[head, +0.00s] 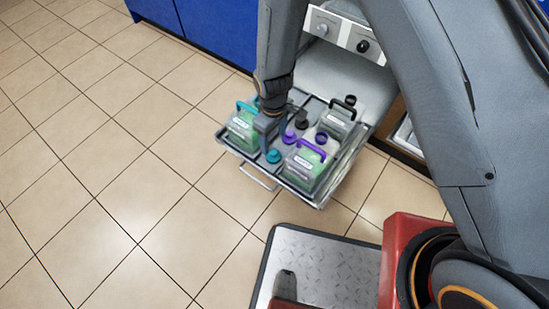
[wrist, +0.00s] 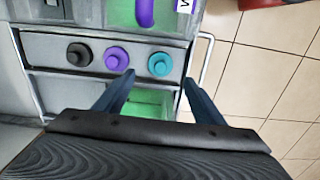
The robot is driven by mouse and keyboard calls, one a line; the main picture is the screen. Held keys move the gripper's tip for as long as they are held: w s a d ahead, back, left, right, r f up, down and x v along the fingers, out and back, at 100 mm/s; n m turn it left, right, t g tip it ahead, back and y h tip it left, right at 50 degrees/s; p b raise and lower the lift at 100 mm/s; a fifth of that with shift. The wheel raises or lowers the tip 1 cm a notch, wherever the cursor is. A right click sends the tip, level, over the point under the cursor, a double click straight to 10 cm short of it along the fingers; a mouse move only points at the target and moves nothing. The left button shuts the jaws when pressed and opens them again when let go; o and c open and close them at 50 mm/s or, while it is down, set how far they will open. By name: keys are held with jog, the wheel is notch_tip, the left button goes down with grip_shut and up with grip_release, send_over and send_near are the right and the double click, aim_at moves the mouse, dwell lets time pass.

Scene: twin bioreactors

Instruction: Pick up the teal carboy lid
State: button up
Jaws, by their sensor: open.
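The teal carboy lid (wrist: 160,64) is a round cap with a knob, lying on a grey strip of the tray in the wrist view. In the head view the teal lid (head: 273,157) is near the tray's front edge, just beside my fingers. My gripper (wrist: 158,84) is open, with nothing between its fingers; in the wrist picture the lid appears between and just beyond the fingertips. In the head view my gripper (head: 265,148) points down over the tray, between the carboys. I cannot tell the height gap to the lid.
A purple lid (wrist: 117,58) and a black lid (wrist: 79,54) lie in line with it. The tray (head: 322,203) also holds a teal-handled carboy (head: 242,128), a purple-handled carboy (head: 306,167) and a black-handled carboy (head: 336,120). Tiled floor is clear to the left.

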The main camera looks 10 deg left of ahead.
aim_at(273, 152)
jog(key=shift+a+f, duration=0.15)
jog(key=shift+f, duration=0.4)
jog(key=shift+a+f, duration=0.15)
jog(key=shift+f, duration=0.4)
jog(key=shift+d+f+b, duration=0.15)
jog(key=shift+f+b, duration=0.75)
jog(key=shift+f, duration=0.85)
jog(key=shift+d+f+b, duration=0.1)
jog(key=shift+f+b, duration=0.8)
jog(key=shift+f, duration=0.85)
jog(key=c, duration=1.1)
